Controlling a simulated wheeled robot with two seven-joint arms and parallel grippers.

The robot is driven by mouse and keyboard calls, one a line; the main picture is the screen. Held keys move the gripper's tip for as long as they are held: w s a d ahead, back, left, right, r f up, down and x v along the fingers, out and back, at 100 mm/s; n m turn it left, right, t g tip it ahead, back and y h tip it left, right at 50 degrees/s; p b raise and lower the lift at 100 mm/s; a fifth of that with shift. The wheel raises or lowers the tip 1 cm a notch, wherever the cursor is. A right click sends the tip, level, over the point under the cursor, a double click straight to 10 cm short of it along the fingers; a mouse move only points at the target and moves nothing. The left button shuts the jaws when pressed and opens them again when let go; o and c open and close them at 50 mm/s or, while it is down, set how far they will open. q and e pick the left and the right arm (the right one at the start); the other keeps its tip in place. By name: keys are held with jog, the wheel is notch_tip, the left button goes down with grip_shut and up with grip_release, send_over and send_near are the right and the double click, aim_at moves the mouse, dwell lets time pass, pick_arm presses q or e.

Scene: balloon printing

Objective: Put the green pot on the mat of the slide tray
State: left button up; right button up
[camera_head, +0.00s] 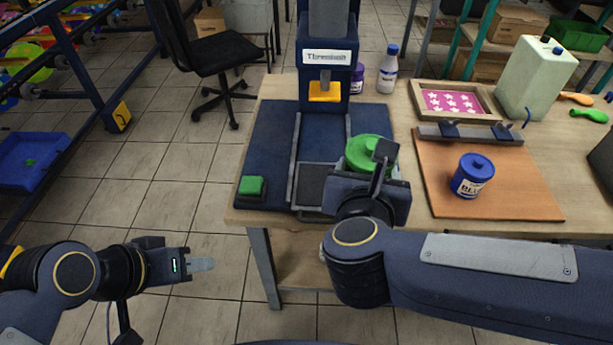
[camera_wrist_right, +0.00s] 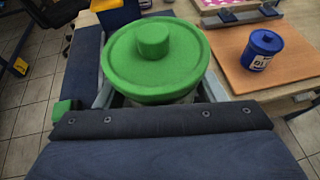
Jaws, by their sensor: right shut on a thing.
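The green pot (camera_head: 371,153) is held at my right gripper (camera_head: 375,165), over the right part of the dark blue press base. In the right wrist view the green pot (camera_wrist_right: 156,60), with its round lid and knob, fills the upper middle, between the fingers of my right gripper (camera_wrist_right: 158,98). The slide tray's dark mat (camera_head: 313,186) lies just left of the pot, between the rails; it is partly hidden by my right wrist. My left gripper (camera_head: 200,265) is away from the table at lower left, with no object in it; its finger gap does not show clearly.
The press (camera_head: 325,60) stands behind the tray. A green button (camera_head: 252,186) sits at the base's left. A blue pot (camera_head: 472,175) stands on the orange-brown board (camera_head: 430,195) to the right. A framed pink screen (camera_head: 452,101), bottle (camera_head: 388,72) and canister (camera_head: 535,80) stand behind.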

jog(key=w+a+f, duration=0.4)
jog(key=w, duration=0.3)
jog(key=b, duration=0.2)
send_over(321, 184)
jog(key=f, duration=0.5)
jog(key=shift+s+d, duration=0.1)
jog(key=shift+s, duration=0.1)
jog(key=shift+w+f, duration=0.2)
jog(key=shift+f, duration=1.6)
jog(key=shift+f+b, duration=0.25)
jog(key=shift+b, duration=0.25)
jog(key=o, duration=1.1)
jog(key=shift+r, duration=0.1)
